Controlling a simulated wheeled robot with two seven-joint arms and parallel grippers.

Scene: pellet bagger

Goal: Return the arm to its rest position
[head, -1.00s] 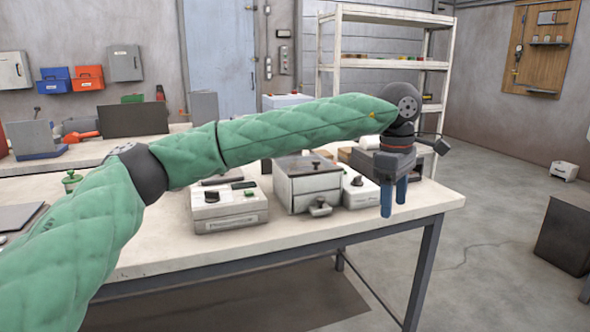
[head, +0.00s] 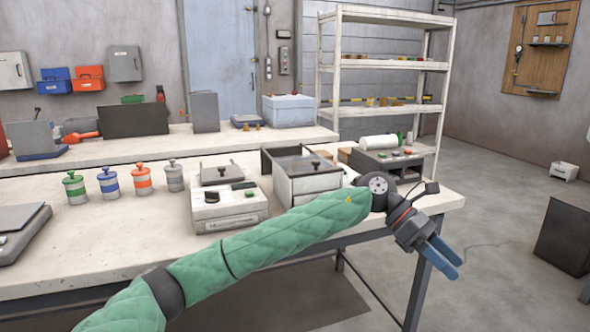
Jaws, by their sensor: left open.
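My left gripper (head: 447,262) hangs in front of the table's right front edge, beyond the tabletop. Its two blue fingers are apart, with nothing between them, and point down to the right. My left arm (head: 270,243), in a green quilted sleeve, reaches from the bottom left across the table's front edge. It hides part of that edge and the lower front of a metal box (head: 302,180) with an open top. My right gripper is out of view.
On the table (head: 110,238) stand a white control box (head: 230,212), several capped canisters (head: 142,180), a scale (head: 20,222) and a dark machine (head: 388,163) with a white roll. A shelf rack (head: 385,65) stands behind.

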